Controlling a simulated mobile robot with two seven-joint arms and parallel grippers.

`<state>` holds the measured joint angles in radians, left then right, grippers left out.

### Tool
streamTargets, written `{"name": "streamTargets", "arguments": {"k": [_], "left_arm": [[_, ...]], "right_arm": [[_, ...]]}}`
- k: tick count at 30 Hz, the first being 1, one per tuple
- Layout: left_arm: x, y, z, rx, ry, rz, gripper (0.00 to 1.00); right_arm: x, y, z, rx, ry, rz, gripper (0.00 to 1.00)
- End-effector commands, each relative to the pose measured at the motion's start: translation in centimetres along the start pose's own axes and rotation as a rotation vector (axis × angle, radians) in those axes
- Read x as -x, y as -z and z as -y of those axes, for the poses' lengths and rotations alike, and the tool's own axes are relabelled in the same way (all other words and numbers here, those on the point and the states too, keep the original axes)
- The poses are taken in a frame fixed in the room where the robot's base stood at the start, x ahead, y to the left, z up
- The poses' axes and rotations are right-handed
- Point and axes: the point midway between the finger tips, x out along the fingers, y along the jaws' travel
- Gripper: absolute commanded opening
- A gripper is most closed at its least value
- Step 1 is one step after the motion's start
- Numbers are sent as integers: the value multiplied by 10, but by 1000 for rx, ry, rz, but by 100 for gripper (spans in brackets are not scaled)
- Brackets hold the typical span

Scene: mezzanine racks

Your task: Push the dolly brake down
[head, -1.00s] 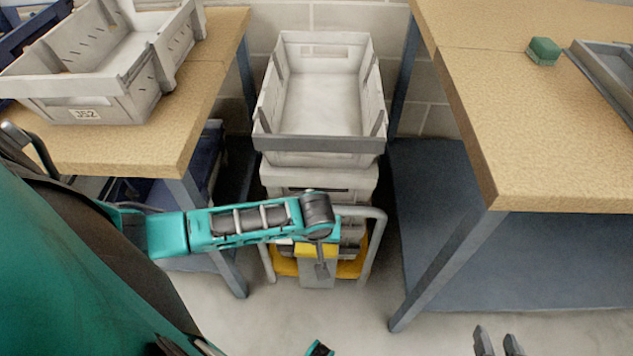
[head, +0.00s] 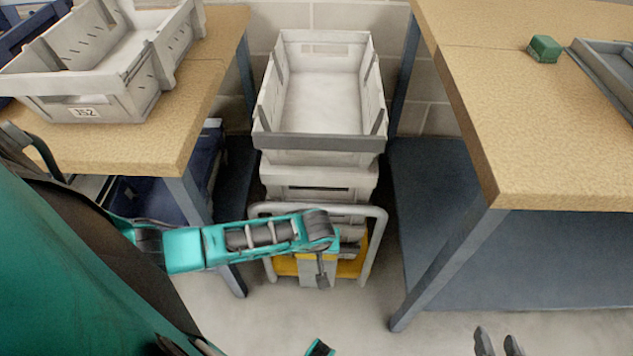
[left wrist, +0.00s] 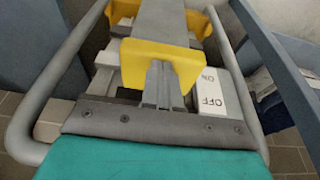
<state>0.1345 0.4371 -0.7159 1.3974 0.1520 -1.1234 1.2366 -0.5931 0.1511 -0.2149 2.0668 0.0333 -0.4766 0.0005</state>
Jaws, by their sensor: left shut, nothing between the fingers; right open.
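The dolly (head: 349,268) has a yellow deck and a grey tubular handle frame, and stands between two benches with crates stacked on it. In the left wrist view, a yellow pedal-like plate (left wrist: 187,62) on a grey bar shows between the handle tubes (left wrist: 62,70). It looks like the brake. A white label (left wrist: 209,97) reading ON and OFF is beside it. My left gripper (head: 321,280) is shut and empty; its fingers (left wrist: 164,72) overlap the plate's front face. I cannot tell whether they touch it. My right gripper (head: 498,340) is open and empty, low at the right.
A grey crate (head: 320,143) tops the dolly's stack. The left bench (head: 190,130) carries a crate labelled J52 (head: 88,112). The right bench (head: 482,170) carries a green block (head: 544,48) and a grey tray (head: 610,75). Bench legs stand close on both sides.

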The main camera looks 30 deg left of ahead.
Motion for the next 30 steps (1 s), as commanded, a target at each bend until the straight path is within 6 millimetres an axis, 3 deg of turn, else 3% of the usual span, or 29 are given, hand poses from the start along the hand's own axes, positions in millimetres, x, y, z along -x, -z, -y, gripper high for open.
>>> {"name": "streamTargets", "arguments": {"k": [6,10,22,30], "left_arm": [[-28,-12,1,-1,4,7,0],[-34,-13,2,-3,3,5,0],[-33,-13,2,-3,2,5,0],[-6,5,8,-3,3,2,0]], "right_arm": [[-1,0,0,0,0,-3,43],[-2,-3,0,0,-1,-1,43],[0,-1,0,0,-1,0,43],[15,22,-2,5,-9,-11,43]]}}
